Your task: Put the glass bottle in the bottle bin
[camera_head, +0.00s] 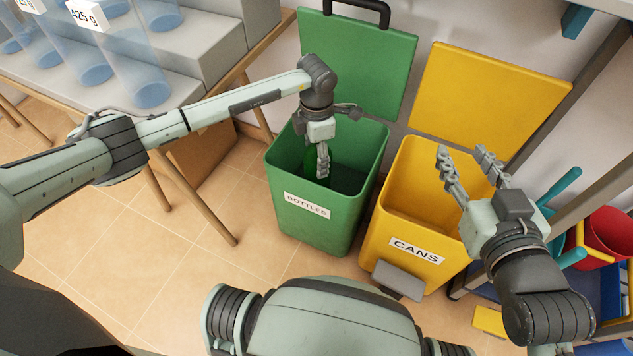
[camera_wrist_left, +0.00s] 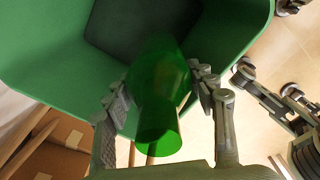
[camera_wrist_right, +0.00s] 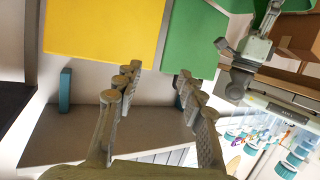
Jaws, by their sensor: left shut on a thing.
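The green bottle bin (camera_head: 308,228), labelled BOTTLES, stands open with its lid (camera_head: 358,65) tilted back against the wall. My left gripper (camera_head: 321,168) points down into the mouth of this bin. It is shut on the green glass bottle (camera_wrist_left: 158,100), which shows between the fingers in the left wrist view. Only a small part of the bottle shows in the head view, beside the fingers. The bin's dark interior lies beyond the bottle in the left wrist view. My right gripper (camera_head: 468,165) is open and empty, above the yellow bin.
The yellow bin (camera_head: 412,232), labelled CANS, stands open just right of the green bin. A table (camera_head: 215,92) with clear cylinders (camera_head: 140,75) is at upper left. A shelf with a red bucket (camera_head: 609,236) is at right.

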